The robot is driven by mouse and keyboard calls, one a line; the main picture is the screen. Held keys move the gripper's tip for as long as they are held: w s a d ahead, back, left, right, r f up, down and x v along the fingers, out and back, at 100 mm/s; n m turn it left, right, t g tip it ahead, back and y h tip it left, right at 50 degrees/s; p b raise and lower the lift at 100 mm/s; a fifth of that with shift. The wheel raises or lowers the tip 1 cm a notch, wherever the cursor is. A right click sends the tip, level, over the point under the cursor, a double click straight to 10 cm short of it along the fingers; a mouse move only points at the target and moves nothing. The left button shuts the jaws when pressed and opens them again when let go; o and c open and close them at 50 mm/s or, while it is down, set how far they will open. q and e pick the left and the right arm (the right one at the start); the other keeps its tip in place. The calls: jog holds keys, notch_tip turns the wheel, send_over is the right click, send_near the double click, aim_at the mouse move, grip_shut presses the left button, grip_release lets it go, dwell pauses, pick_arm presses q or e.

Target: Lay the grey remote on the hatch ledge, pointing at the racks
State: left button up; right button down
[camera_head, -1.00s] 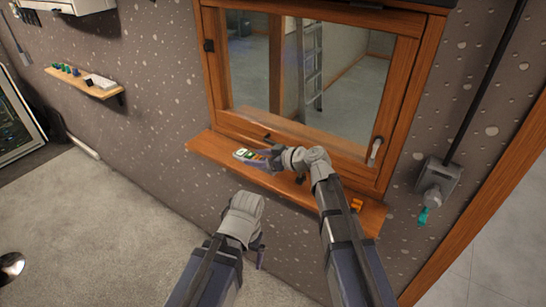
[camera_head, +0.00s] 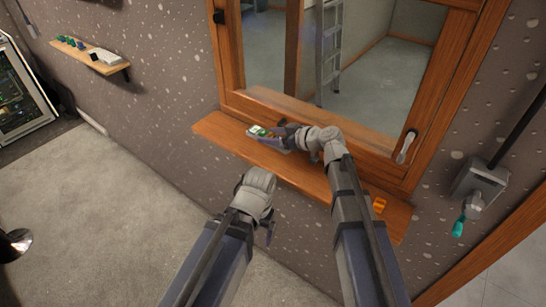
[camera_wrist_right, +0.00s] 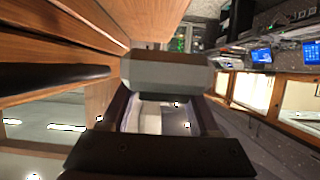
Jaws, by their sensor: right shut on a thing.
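The grey remote (camera_head: 262,132) has coloured buttons on its face. In the head view my right gripper (camera_head: 281,137) is shut on it, over the hatch ledge (camera_head: 217,127). The remote's free end points left along the ledge. I cannot tell whether the remote touches the wood. In the right wrist view the dark gripper parts and a grey block fill the middle, and the remote is hard to make out. My left gripper (camera_head: 269,229) hangs in front of the ledge, apart from it, and its jaw opening is not clear.
The hatch window (camera_head: 290,60) stands behind the ledge, with a handle (camera_head: 406,147). A small wall shelf (camera_head: 66,47) holds several items at upper left. A grey box (camera_head: 481,181) hangs at right.

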jog(key=shift+s+f+b, duration=0.1)
jog(key=shift+f+b, duration=2.35)
jog(key=shift+f, duration=0.55)
jog(key=shift+f+b, duration=0.6)
jog(key=shift+f, duration=0.05)
jog(key=shift+c, duration=0.6)
grip_release()
jog(key=shift+r, duration=0.1)
